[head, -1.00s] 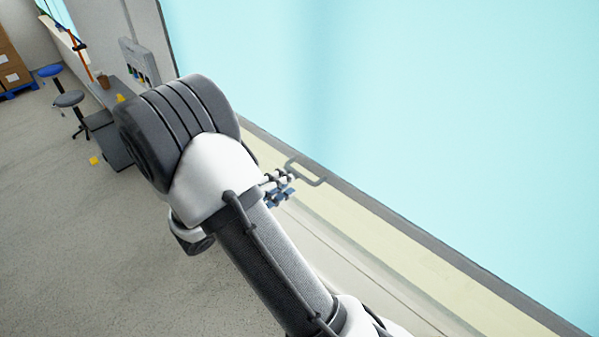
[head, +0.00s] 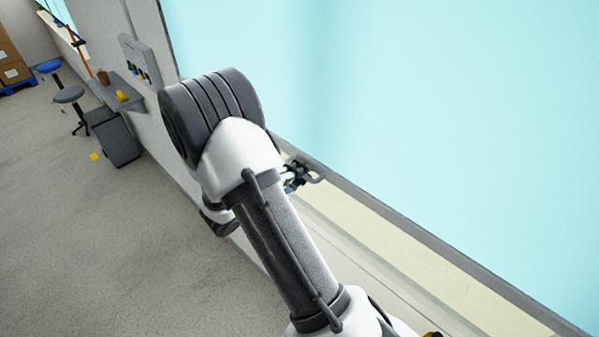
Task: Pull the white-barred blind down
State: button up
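My gripper (head: 294,182) shows only in part, behind my arm's wrist, at the grey looped handle (head: 314,178) near the lower edge of the large pale blue window (head: 420,110). The fingertips overlap the handle in the picture. I cannot tell whether they touch it or close on it. A white bar is not clearly visible, and I cannot make out for certain which part is the blind. A cream strip (head: 400,255) runs below the window's dark grey lower edge (head: 430,235).
A small wall shelf (head: 128,97) holds a brown cup and a yellow item. A grey panel (head: 138,58) hangs above it. A dark box (head: 118,143) and stools (head: 68,95) stand beyond. Open grey floor (head: 100,240) lies to the left.

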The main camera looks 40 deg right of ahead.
grip_shut()
dwell(0.3)
jog(key=shift+f, duration=0.2)
notch_tip(320, 180, down, 29)
jog(key=b, duration=3.1)
jog(key=shift+f, duration=0.15)
jog(key=shift+o, duration=0.6)
grip_release()
jog(key=shift+a, duration=0.1)
jog(key=shift+o, duration=1.4)
